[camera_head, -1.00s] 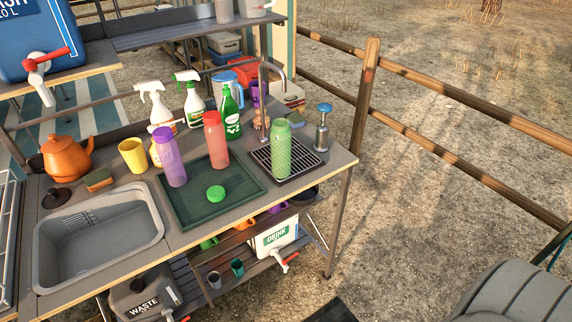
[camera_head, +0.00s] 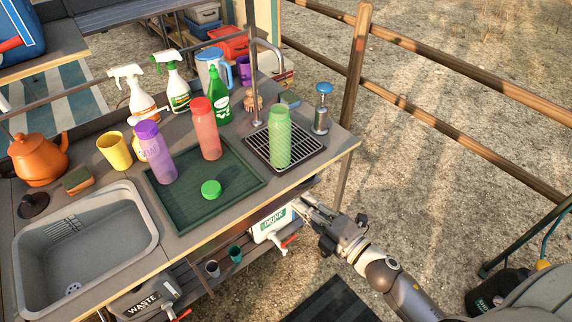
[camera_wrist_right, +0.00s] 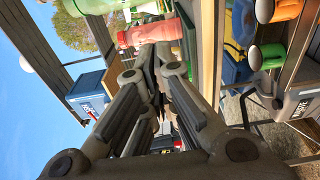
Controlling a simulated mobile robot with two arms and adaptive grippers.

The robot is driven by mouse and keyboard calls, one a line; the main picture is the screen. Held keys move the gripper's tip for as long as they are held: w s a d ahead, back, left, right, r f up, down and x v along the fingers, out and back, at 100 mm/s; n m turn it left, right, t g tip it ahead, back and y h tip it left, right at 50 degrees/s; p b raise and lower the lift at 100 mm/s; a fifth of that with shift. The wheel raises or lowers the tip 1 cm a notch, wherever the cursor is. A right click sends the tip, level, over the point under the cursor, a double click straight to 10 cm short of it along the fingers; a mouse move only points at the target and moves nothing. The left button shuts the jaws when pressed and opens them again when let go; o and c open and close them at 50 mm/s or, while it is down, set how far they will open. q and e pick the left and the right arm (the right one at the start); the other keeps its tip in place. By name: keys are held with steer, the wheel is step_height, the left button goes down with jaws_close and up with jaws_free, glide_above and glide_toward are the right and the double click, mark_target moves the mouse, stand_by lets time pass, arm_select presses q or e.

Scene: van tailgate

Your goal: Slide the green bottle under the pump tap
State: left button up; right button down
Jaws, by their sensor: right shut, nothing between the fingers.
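The light green textured bottle (camera_head: 279,140) stands upright and uncapped on the black drip grate (camera_head: 305,155) near the counter's right end. The metal tap (camera_head: 256,85) rises behind and left of it, its curved spout ending above and behind the bottle in the picture. The blue-topped pump (camera_head: 322,107) stands right of the grate. My right gripper (camera_head: 308,203) is shut and empty, low in front of the counter edge, apart from the bottle. Its closed fingers (camera_wrist_right: 158,68) show in the right wrist view, with a green bottle (camera_wrist_right: 92,5) cut off at the top. My left gripper is not in view.
A green tray (camera_head: 188,205) holds a purple bottle (camera_head: 154,150), a red bottle (camera_head: 206,128) and a green lid (camera_head: 211,189), left of the grate. A white drink container (camera_head: 268,226) sits below the counter near my gripper.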

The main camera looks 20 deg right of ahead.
mark_target(282, 146)
steer(key=p+x, duration=0.1)
steer(key=x, duration=0.3)
steer(key=d+p+x, duration=0.1)
steer(key=x, duration=0.6)
steer(key=shift+w+d+p, duration=0.2)
steer(key=shift+w+p, duration=0.2)
steer(key=shift+w, duration=0.3)
steer(key=shift+w+d, duration=0.3)
steer(key=shift+w, duration=0.3)
steer(key=w+d, duration=0.1)
steer(key=w, duration=0.1)
steer(key=w+d+b, duration=0.1)
steer(key=w, duration=0.2)
steer(key=w+d+b, duration=0.1)
steer(key=w, duration=0.1)
steer(key=shift+w+f, duration=0.2)
steer(key=shift+w, duration=0.1)
steer(key=shift+w+d+r, duration=0.1)
steer(key=shift+w+r, duration=0.05)
steer(key=shift+w, duration=0.1)
